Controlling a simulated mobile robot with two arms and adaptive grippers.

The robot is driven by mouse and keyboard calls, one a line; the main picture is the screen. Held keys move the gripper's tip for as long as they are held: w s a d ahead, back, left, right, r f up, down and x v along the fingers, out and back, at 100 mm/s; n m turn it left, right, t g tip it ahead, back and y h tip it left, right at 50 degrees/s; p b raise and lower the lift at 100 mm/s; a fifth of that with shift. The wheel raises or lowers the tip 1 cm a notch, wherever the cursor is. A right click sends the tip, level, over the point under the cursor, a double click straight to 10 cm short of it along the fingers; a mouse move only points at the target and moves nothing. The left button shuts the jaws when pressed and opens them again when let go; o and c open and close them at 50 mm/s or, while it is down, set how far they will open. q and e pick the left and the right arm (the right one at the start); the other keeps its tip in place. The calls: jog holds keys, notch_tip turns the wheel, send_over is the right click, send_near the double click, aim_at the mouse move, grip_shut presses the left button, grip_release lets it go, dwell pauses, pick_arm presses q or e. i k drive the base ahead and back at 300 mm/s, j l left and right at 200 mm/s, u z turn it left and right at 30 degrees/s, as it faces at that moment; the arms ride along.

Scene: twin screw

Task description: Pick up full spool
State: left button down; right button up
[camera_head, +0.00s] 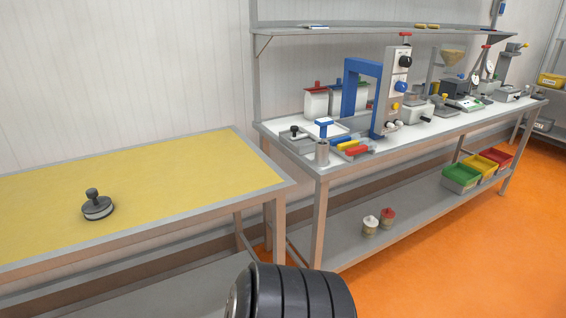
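No object is plainly recognisable as a full spool. A dark round piece with a knob on top and a pale band low on its side (97,207) stands upright on the yellow-topped table (170,190) at the left. Two small round pieces, one with a white top (370,226) and one with a red top (387,217), stand on the lower shelf of the workbench. I cannot tell whether any of these is the spool. Neither of my grippers is in view. A black ribbed part at the bottom centre looks like my own arm.
The workbench (430,137) holds a blue frame (352,75), white canisters (316,103), trays and several instruments. Green (460,179), yellow (482,167) and red (497,158) bins stand on its lower shelf. Most of the yellow tabletop is clear. Orange floor (450,260) lies open at right.

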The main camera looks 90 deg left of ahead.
aim_at(97, 208)
jog(key=j+u, duration=0.1)
jog(key=u, duration=3.95)
